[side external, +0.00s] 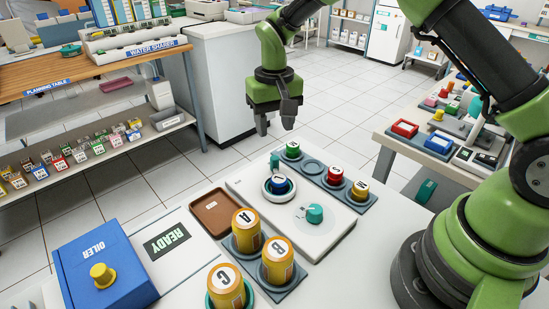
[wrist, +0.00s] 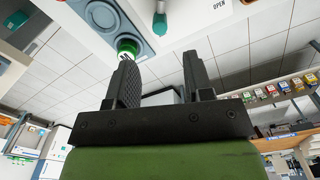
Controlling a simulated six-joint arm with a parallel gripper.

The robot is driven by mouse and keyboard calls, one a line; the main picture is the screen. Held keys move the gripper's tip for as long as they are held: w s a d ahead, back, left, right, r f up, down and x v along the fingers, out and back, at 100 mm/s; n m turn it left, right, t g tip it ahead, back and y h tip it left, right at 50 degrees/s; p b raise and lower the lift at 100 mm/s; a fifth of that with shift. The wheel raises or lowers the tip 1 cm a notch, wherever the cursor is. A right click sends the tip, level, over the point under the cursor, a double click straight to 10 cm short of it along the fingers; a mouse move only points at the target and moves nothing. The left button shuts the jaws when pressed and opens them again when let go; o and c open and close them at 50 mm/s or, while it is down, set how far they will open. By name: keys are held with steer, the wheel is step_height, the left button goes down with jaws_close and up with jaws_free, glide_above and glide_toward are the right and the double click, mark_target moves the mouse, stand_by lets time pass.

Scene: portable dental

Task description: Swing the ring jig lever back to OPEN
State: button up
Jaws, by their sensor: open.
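The ring jig is a white plate (side external: 260,215) with a pale ring around a blue-topped piece (side external: 279,184). A teal upright lever handle (side external: 275,161) stands at the ring's far side. In the wrist view the handle (wrist: 160,22) is at the top, left of the printed word OPEN (wrist: 220,5). My gripper (side external: 275,122) is open and empty, fingers down, above and beyond the handle in the side view. In the wrist view its fingers (wrist: 160,62) are apart with nothing between them. The handle's exact angle to the label cannot be told.
A grey rack (side external: 313,167) behind the plate holds green, red and yellow pieces and one empty seat. A teal knob (side external: 314,213) sits on the plate. Yellow canisters (side external: 246,232), a brown tray (side external: 214,212) and a blue OILER box (side external: 105,275) stand in front and left.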

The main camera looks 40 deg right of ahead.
mark_target(274, 157)
step_height(274, 157, down, 9)
steer(key=shift+f, duration=0.15)
stand_by(0.4)
jaws_close()
